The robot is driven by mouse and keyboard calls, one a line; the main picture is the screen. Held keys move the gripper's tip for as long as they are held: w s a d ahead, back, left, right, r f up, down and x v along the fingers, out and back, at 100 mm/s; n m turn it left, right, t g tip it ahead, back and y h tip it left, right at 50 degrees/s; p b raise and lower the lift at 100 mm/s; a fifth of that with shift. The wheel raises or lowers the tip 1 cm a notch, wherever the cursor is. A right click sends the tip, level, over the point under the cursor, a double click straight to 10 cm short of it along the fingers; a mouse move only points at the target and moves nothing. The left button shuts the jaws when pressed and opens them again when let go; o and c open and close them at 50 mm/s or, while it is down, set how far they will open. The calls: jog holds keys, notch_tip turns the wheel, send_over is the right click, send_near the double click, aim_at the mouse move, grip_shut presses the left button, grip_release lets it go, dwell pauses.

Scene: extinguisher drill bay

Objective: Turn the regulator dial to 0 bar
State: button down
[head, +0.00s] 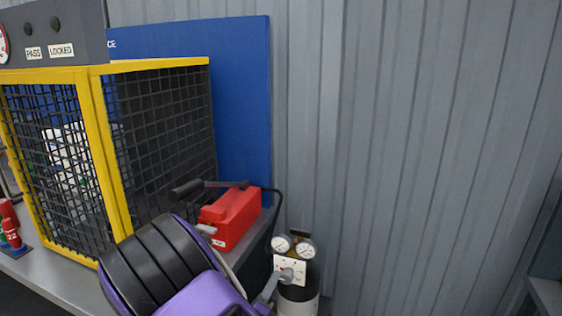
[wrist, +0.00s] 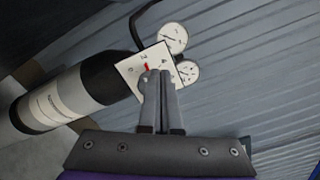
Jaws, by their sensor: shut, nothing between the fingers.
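The regulator dial has a white square plate (wrist: 130,72) with dark numbers and a red pointer mark (wrist: 146,67). The red mark lies near the 2; its exact reading is unclear. The plate also shows in the head view (head: 280,263), low and right of centre. My gripper (wrist: 160,74) is shut and empty, its fingertips over the dial's middle and hiding the knob and part of the plate. I cannot tell whether they touch it. In the head view my gripper (head: 273,285) reaches the plate from the lower left.
A black hose runs from there past a red box (head: 237,215). A yellow-framed mesh cage (head: 160,130) stands on the bench at left. Corrugated wall is behind.

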jog(key=shift+x, duration=0.95)
jog(key=shift+s+d+f, duration=0.1)
jog(key=shift+d+f, duration=0.05)
jog(key=shift+f, duration=0.1)
jog(key=shift+f, duration=0.15)
dwell(0.3)
jog(key=shift+w+a+f+p, duration=0.2)
jog(key=shift+a+f+p, duration=0.3)
jog(key=shift+f+p, duration=0.15)
jog(key=shift+a, duration=0.1)
jog(key=shift+a+p+v, duration=0.15)
jog(key=shift+p+v, duration=0.3)
jog(key=shift+v, duration=1.05)
jog(key=shift+a+p+v, duration=0.1)
jog(key=shift+p+v, duration=0.3)
jog(key=shift+v, duration=1.05)
jog(key=shift+w+r, duration=0.1)
jog(key=shift+r, duration=0.05)
